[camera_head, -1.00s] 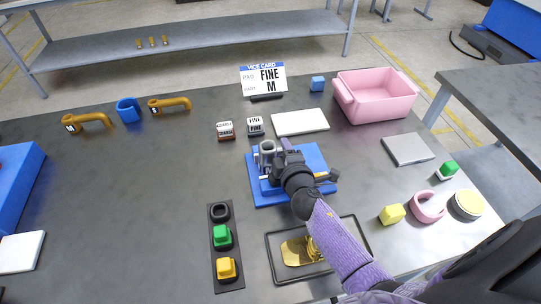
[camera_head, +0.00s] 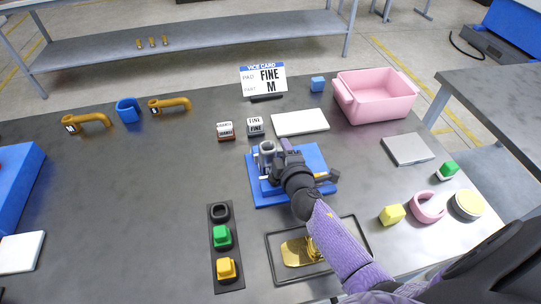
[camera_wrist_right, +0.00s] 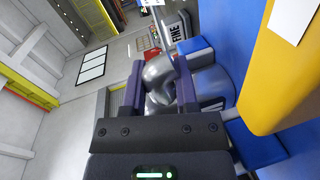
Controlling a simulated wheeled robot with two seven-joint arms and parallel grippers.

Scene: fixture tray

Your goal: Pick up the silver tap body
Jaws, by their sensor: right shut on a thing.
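The silver tap body (camera_head: 266,148) stands at the blue fixture (camera_head: 262,199), near the middle of the table. Its grey round top shows just left of my right gripper (camera_head: 279,156). In the right wrist view the silver tap body (camera_wrist_right: 160,78) sits between the two dark fingers of the right gripper (camera_wrist_right: 160,85), which is shut on it. The lower part of the tap body is partly hidden by the gripper and fixture. My left gripper is not in view.
Two small labelled blocks (camera_head: 255,125) lie near the fixture. A pink bin (camera_head: 376,112) is at the back right. A black tray (camera_head: 274,268) with a gold part (camera_head: 297,252) lies in front. The table's left-middle is clear.

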